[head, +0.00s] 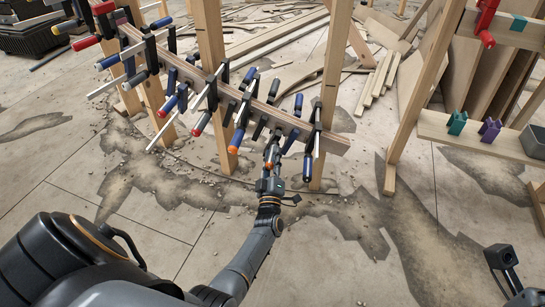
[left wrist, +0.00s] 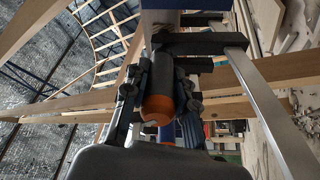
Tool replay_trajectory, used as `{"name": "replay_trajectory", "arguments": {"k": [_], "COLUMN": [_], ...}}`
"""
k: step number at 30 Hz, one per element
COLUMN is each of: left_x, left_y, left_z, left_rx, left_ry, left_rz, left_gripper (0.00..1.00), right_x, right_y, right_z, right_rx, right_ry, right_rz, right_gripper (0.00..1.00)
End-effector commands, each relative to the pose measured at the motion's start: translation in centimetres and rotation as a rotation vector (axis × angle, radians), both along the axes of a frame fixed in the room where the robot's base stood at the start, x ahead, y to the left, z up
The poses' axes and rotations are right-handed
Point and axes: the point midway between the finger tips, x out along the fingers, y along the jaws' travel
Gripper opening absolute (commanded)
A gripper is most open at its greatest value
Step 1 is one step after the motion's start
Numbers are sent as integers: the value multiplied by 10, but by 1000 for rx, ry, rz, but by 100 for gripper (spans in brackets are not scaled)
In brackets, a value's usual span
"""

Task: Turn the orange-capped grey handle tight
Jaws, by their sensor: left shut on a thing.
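The orange-capped grey handle (left wrist: 158,104) shows in the left wrist view, its orange end towards the camera. It belongs to one of the bar clamps on the curved wooden stringer (head: 325,137). My left gripper (left wrist: 160,92) is shut on this handle, with a dark finger on each side of it. In the head view my left gripper (head: 271,153) reaches up to the lower right part of the clamp row and largely hides the handle. My right gripper (head: 501,258) shows at the lower right, away from the clamps; its fingers are not clear.
Other clamps with blue, red and orange handles crowd close on both sides. A metal clamp bar (left wrist: 265,105) runs close by in the wrist view. Wooden posts (head: 330,85) stand behind the stringer. A shelf (head: 475,140) with small clamps is at right.

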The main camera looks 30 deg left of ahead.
Motion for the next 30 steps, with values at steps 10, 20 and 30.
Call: {"name": "replay_trajectory", "arguments": {"k": [10,20,30], "left_x": [0,0,0], "left_y": [-1,-1,-1], "left_z": [-2,-2,-2], "left_rx": [165,210,212], "left_ry": [73,93,94], "left_rz": [28,35,34], "left_gripper": [0,0,29], "right_x": [0,-1,-1], "right_y": [0,0,-1], "right_z": [0,1,1], "right_rx": [0,3,4], "right_ry": [-1,-3,-3], "right_rz": [0,0,0], "right_gripper": [40,40,40]}}
